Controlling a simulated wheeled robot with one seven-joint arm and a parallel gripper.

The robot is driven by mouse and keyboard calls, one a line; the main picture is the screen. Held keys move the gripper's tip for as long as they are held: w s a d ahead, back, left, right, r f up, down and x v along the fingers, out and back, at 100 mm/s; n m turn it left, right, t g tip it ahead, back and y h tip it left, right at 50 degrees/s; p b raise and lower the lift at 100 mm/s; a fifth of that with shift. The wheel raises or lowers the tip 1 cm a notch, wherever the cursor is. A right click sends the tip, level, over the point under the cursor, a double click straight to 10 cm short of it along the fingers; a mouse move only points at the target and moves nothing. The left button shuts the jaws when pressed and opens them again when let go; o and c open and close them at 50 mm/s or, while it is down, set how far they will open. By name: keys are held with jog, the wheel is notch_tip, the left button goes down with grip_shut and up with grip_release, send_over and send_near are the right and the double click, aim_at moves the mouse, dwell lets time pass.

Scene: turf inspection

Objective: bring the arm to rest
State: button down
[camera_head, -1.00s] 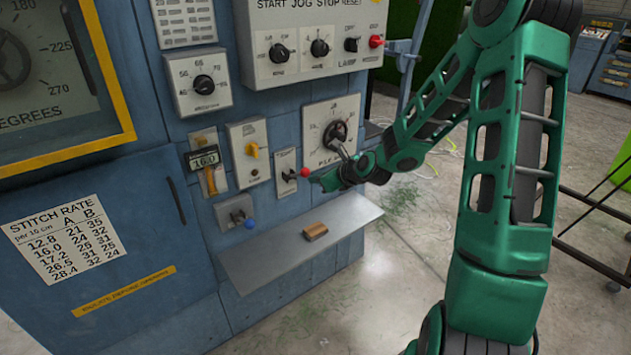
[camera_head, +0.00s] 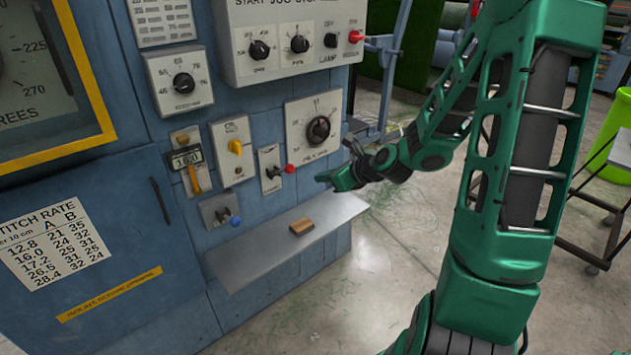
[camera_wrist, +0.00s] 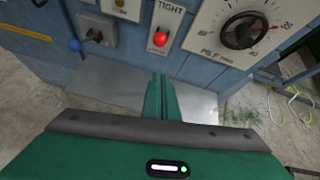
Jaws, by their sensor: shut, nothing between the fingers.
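My gripper (camera_head: 322,180) is shut and empty. In the head view it hangs in the air at the end of my green arm, in front of the blue machine, above the right part of its metal shelf (camera_head: 262,250). In the wrist view the closed green fingers (camera_wrist: 161,85) point toward the machine, below the red-knobbed lever (camera_wrist: 160,39). That lever also shows in the head view (camera_head: 290,169), left of my gripper and apart from it.
A small brown block (camera_head: 302,227) lies on the shelf. A blue-knobbed lever (camera_head: 235,220), a pile dial (camera_head: 318,130) and a switch box (camera_head: 293,42) are on the machine's face. A green bin (camera_head: 610,155) and a dark-framed table stand at right. Concrete floor lies between.

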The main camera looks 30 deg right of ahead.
jog(key=shift+s+d+r, duration=0.15)
jog(key=shift+s+r, duration=0.35)
jog(key=s+d+r+n+g+h, duration=0.1)
jog(key=s+n+g, duration=0.4)
jog(key=s+n, duration=0.7)
jog(key=s+d+r+n+g+h, duration=0.1)
jog(key=s+d+r+n+g, duration=0.2)
jog(key=s+n, duration=0.9)
jog(key=s+r+g, duration=0.2)
jog(key=s, duration=0.9)
jog(key=shift+d+n+g+h, duration=0.25)
jog(key=shift+n+g+h, duration=0.15)
